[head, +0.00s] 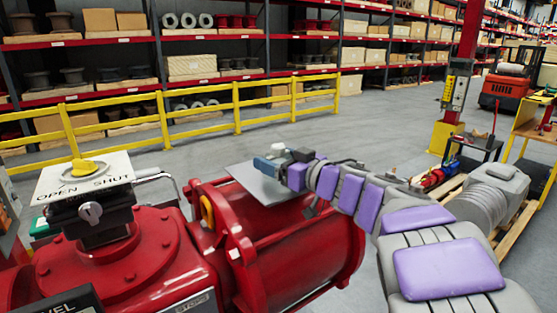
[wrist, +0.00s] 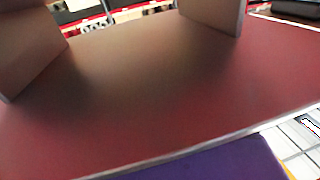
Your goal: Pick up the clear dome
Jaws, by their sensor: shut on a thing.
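The valve actuator (head: 125,245) is a large red housing at the lower left of the head view. On top is a white OPEN/SHUT plate (head: 112,180) with a yellow pointer (head: 88,167). I cannot make out a clear dome over the pointer or elsewhere. My gripper (head: 270,163) is right of the indicator, above the actuator's red cylinder (head: 305,245). In the wrist view, the two fingers of my gripper (wrist: 130,25) stand apart over a flat reddish surface (wrist: 150,100).
A yellow guard rail (head: 175,122) runs behind the actuator, with loaded shelves (head: 195,70) beyond. A red post with a yellow base (head: 445,138) and a pallet (head: 480,220) stand to the right. The grey floor (head: 345,130) between is clear.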

